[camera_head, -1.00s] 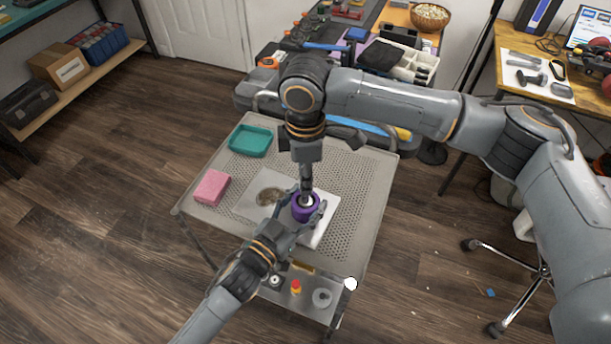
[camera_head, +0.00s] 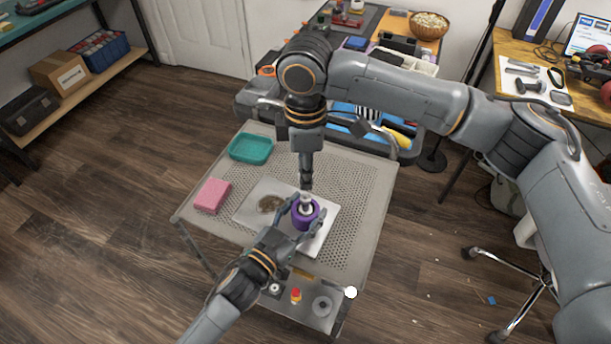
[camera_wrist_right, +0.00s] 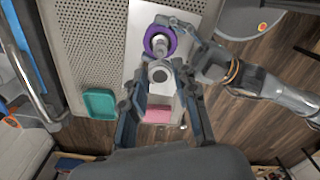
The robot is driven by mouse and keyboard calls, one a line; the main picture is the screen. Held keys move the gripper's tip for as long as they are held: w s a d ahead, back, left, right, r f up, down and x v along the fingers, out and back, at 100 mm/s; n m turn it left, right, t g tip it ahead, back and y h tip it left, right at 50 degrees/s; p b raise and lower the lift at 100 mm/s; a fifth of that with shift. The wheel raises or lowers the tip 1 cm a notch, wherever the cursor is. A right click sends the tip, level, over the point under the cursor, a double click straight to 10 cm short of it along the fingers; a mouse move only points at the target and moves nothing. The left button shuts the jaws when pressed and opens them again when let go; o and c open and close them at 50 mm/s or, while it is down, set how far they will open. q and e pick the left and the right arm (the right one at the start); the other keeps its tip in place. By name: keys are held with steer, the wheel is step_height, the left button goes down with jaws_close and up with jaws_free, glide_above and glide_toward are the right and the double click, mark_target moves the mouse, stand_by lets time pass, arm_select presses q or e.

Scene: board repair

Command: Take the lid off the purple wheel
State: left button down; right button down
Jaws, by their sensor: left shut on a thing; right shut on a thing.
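The purple wheel (camera_head: 297,220) is held over the white sheet (camera_head: 322,238) on the cart by my left gripper (camera_head: 308,224), whose fingers close around its sides. The wheel's purple rim (camera_wrist_right: 149,37) also shows in the right wrist view, with a pale metal centre. My right gripper (camera_head: 306,192) points down just above the wheel. In the right wrist view a small grey round lid (camera_wrist_right: 160,73) sits between the fingertips of my right gripper (camera_wrist_right: 161,78). The lid looks lifted clear of the wheel, but the exact gap is hard to tell.
A teal tray (camera_head: 251,149) and a pink block (camera_head: 212,195) lie on the perforated cart top (camera_head: 362,190). Small items, including a red-and-yellow bottle (camera_head: 296,295), stand on the lower shelf. A tool trolley is behind; the cart's right side is clear.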

arm_select(q)
steer(key=shift+c, duration=1.6)
jaws_free()
steer(key=shift+s+a, duration=0.1)
